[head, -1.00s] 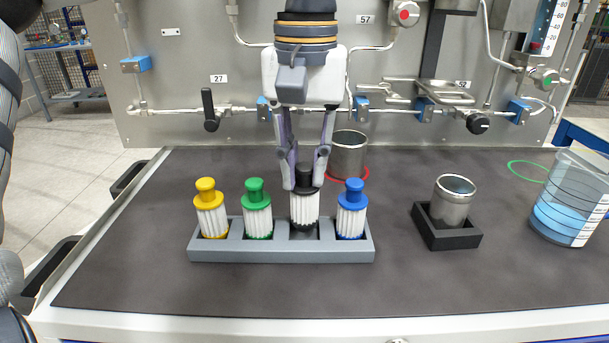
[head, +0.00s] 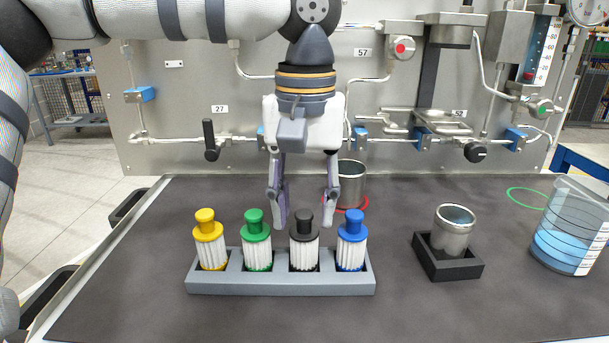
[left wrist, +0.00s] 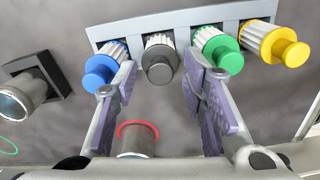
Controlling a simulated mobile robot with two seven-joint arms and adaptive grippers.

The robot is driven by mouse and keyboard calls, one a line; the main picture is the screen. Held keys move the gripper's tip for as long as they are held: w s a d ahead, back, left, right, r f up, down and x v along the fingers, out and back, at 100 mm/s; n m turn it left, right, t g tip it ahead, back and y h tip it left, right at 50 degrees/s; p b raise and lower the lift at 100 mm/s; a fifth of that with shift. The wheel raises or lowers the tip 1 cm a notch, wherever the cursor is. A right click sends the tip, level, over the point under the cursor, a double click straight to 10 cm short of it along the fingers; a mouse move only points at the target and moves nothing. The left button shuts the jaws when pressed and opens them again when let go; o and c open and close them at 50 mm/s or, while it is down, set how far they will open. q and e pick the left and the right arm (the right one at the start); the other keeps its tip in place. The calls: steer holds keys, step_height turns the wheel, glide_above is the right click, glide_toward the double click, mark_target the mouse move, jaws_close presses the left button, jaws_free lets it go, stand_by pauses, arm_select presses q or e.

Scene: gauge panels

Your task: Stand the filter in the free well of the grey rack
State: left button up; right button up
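The filter with the black cap (head: 304,242) stands upright in the third well from the left of the grey rack (head: 280,286). Filters with yellow (head: 208,240), green (head: 257,240) and blue (head: 351,240) caps stand in the other wells, so each well holds a filter. My left gripper (head: 304,222) is open and empty, just above and behind the black cap. In the left wrist view its fingers (left wrist: 163,100) are spread apart, and the black-capped filter (left wrist: 159,62) shows between and beyond them. My right gripper is not in view.
A metal cup (head: 351,184) stands in a red ring behind the rack. Another metal cup (head: 454,228) sits in a black square holder (head: 447,264) to the right. A beaker of blue liquid (head: 571,228) is at far right. The gauge panel with pipes (head: 230,130) rises behind the mat.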

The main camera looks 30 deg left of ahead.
arm_select(q)
step_height(320, 180, up, 11)
steer(key=shift+r, duration=0.2)
stand_by(0.3)
